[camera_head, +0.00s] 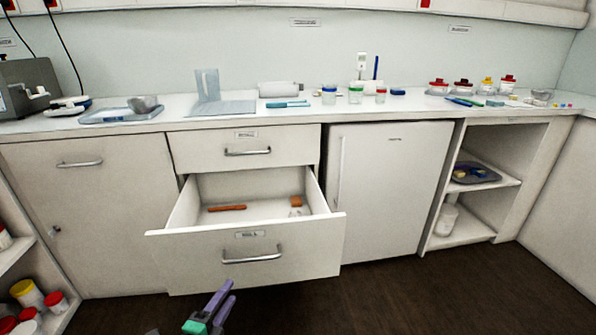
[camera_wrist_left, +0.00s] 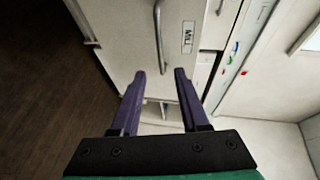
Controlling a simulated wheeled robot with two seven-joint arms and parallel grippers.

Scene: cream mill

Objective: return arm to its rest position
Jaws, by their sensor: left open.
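My left gripper (camera_head: 230,291) shows at the bottom of the head view, with purple fingers and a green body, in front of and below the open drawer (camera_head: 187,251). In the left wrist view the two purple fingers (camera_wrist_left: 159,74) are apart with nothing held between them. The drawer's bar handle (camera_head: 252,254) is above the gripper in the head view. It also shows in the left wrist view (camera_wrist_left: 159,38), beyond the fingertips and apart from them. My right gripper is in neither view.
The open drawer holds an orange-brown stick (camera_head: 227,208) and a small orange block (camera_head: 296,201). The counter (camera_head: 300,112) carries jars, trays and tools. A white fridge-like door (camera_head: 385,185) is shut. An open shelf at lower left holds red-lidded tubs (camera_head: 56,301). Dark floor (camera_head: 440,295) is clear.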

